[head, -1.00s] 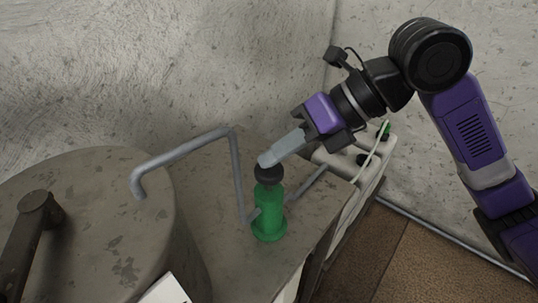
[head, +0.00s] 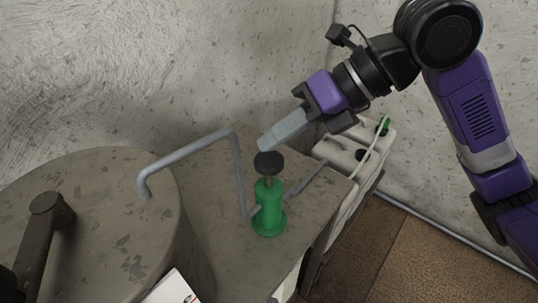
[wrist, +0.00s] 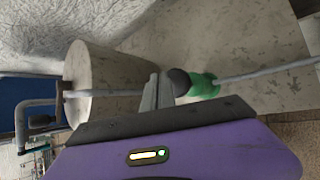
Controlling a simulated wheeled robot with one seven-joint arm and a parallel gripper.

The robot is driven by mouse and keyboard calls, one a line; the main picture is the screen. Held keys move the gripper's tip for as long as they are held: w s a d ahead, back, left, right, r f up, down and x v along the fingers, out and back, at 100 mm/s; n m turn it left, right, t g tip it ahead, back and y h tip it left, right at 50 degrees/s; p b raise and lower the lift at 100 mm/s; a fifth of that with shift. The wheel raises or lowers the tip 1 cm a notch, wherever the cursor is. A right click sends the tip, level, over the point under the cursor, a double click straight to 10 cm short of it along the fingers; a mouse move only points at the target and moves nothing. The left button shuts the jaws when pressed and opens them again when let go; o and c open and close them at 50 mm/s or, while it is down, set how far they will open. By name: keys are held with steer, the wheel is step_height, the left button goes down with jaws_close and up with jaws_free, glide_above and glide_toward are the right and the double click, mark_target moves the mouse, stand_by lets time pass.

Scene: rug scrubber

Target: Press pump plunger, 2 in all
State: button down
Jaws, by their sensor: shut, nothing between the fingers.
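The green pump (head: 268,207) stands upright on a grey worktop. Its black round plunger knob (head: 269,164) is raised, with a short dark rod showing between knob and body. My gripper (head: 267,144) is shut and empty, its grey fingertips just above the knob in the head view; whether they touch it is hard to tell. In the wrist view the fingers (wrist: 157,92) lie beside the dark knob (wrist: 180,82), and the green body (wrist: 203,86) is beyond it.
A bent grey pipe (head: 190,152) runs from the pump over a large round drum (head: 110,225) at left. White jugs (head: 345,152) stand on the right behind the worktop (head: 305,215). A rough wall closes the back.

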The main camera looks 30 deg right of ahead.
mark_target(275, 159)
steer(key=shift+r+p, duration=1.3)
steer(key=shift+r, duration=1.15)
